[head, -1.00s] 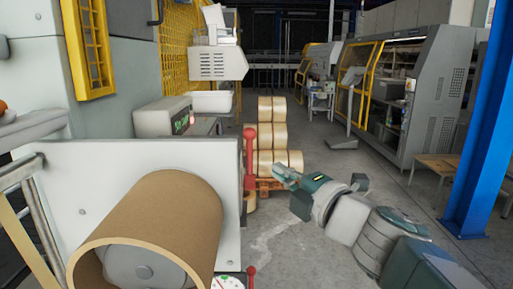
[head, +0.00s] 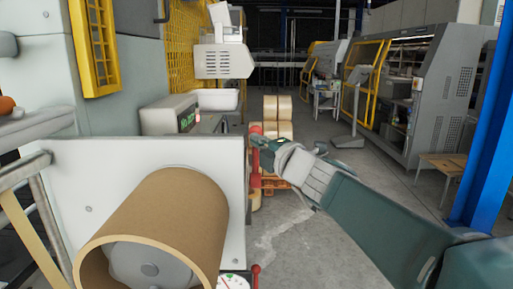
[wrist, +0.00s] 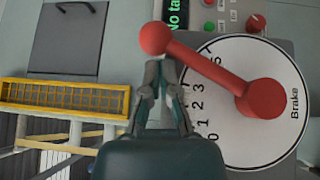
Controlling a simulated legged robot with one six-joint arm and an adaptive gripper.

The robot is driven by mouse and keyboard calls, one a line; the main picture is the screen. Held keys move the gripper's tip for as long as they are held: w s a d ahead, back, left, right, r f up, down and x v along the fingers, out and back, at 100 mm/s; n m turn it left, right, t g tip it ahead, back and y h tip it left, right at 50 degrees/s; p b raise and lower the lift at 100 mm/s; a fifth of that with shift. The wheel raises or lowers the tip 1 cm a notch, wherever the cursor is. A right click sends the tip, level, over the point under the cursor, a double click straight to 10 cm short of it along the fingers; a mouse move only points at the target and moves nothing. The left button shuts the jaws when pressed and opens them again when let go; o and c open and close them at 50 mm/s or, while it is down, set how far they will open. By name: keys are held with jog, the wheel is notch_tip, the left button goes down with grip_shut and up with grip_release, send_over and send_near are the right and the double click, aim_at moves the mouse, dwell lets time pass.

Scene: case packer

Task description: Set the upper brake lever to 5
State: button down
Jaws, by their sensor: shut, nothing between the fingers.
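The upper brake lever is red with a round knob (wrist: 155,38) and a thick pivot hub (wrist: 263,98) on a white dial (wrist: 270,60) marked "Brake". In the wrist view its arm lies across the dial between the 3 and the 5, covering the place of the 4. My gripper (wrist: 162,68) is shut and empty, with its tips right beside the knob; I cannot tell whether they touch. In the head view, my gripper (head: 258,141) is at the upper lever (head: 256,128), partly covering it.
A lower red lever (head: 255,270) with its own white dial (head: 234,282) stands below. A large cardboard roll (head: 165,225) sits in front of the white panel (head: 100,165). Stacked rolls (head: 278,108) stand behind.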

dwell(0.3)
jog(key=shift+w+f, duration=0.2)
jog(key=shift+w, duration=0.6)
jog(key=shift+w+f, duration=0.2)
jog(key=shift+w, duration=0.55)
